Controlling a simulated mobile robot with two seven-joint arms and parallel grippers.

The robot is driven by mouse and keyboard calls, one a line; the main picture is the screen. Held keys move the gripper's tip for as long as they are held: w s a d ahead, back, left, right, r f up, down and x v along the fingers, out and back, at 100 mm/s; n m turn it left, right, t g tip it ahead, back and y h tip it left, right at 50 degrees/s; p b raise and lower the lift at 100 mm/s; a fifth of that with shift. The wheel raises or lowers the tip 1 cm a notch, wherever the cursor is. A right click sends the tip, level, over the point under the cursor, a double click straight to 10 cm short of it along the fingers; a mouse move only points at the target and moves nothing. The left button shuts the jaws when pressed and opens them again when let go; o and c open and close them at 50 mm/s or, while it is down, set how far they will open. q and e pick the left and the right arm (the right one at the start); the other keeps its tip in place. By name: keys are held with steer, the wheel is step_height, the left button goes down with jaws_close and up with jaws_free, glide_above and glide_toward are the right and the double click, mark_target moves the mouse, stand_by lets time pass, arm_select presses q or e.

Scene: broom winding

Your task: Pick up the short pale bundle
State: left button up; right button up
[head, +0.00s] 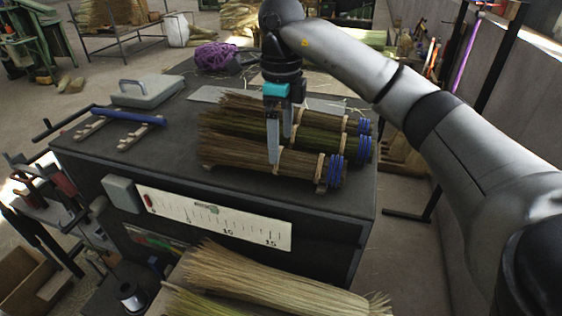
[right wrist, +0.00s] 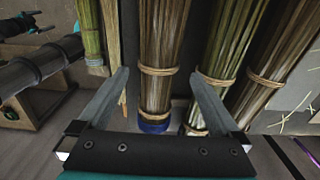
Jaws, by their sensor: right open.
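Three bundles lie side by side on the dark bench top, with blue bands at their right ends. The nearest is a tan bundle (head: 235,157), a little shorter-looking than the others, which I take for the short pale bundle. My right gripper (head: 280,147) points down over it, open, one finger in front and the other behind. In the right wrist view, this bundle (right wrist: 165,35) with its tan tie and blue band runs between the open fingertips (right wrist: 158,74). I cannot tell whether the fingers touch it.
A green bundle (head: 230,126) and a brown bundle (head: 245,103) lie close behind. Long pale stalks (head: 270,285) lie below the bench front, past a white scale (head: 215,218). Purple twine (head: 214,56) is at the back.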

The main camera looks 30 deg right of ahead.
steer(key=shift+s+a+f+p, duration=0.1)
steer(key=shift+f+p, duration=0.55)
steer(key=shift+f, duration=2)
steer(key=c, duration=1.5)
steer(key=shift+r, duration=0.1)
step_height(320, 180, up, 20)
steer(key=p, duration=0.3)
